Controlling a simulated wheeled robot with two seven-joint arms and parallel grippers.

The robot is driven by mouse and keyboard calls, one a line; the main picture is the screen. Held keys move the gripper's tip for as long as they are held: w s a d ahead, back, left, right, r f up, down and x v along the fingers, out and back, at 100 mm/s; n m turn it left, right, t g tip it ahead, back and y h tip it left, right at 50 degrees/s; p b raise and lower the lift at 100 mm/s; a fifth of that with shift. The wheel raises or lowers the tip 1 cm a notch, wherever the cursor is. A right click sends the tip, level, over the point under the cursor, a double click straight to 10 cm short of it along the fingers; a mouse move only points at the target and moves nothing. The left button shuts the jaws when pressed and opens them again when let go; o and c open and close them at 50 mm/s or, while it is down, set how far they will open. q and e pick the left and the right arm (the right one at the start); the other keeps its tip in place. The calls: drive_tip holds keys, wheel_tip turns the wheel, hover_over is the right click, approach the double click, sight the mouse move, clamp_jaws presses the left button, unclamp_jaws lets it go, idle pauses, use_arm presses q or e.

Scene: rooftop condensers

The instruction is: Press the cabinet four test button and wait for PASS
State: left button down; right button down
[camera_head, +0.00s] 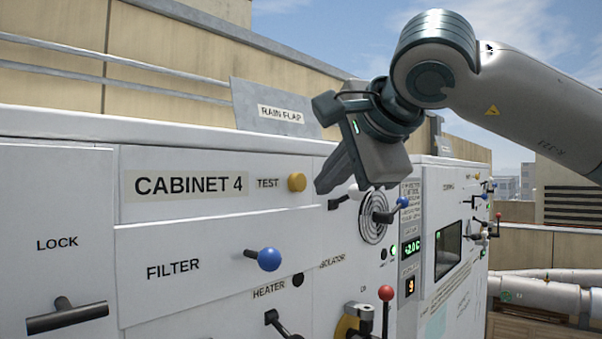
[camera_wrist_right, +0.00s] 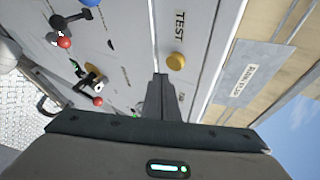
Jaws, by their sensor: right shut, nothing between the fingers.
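The yellow test button (camera_head: 297,182) sticks out of the white front of cabinet four, right of the "CABINET 4" plate (camera_head: 191,185) and the word "TEST". It also shows in the right wrist view (camera_wrist_right: 176,61), just beyond and to the right of the fingertips. My right gripper (camera_head: 322,186) is shut and empty. Its fingers point down and left, a little right of the button in the head view. A gap shows between them there. In the wrist view the shut fingers (camera_wrist_right: 160,78) reach towards the panel. I cannot read a PASS display. My left gripper is out of view.
A blue filter knob (camera_head: 268,259) sits below the button, and a dark lock handle (camera_head: 66,317) at lower left. A red-knobbed lever (camera_head: 386,293), a round vent grille (camera_head: 373,218) and a green-digit display (camera_head: 411,248) lie to the right. A rain flap (camera_head: 277,107) rises behind.

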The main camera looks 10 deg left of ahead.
sight(304, 189)
drive_tip(key=shift+w+a, duration=0.35)
drive_tip(key=shift+a, duration=0.15)
idle(0.3)
drive_tip(key=shift+w+a, duration=0.1)
drive_tip(key=shift+a, duration=0.05)
idle(1.5)
drive_tip(key=shift+w+a, duration=0.15)
drive_tip(key=shift+a, duration=0.05)
drive_tip(key=shift+w+a, duration=0.3)
drive_tip(key=shift+a, duration=0.15)
idle(1.2)
drive_tip(key=shift+d+f, duration=0.1)
idle(0.4)
drive_tip(key=shift+s+d+b, duration=0.55)
drive_tip(key=shift+d+b, duration=0.15)
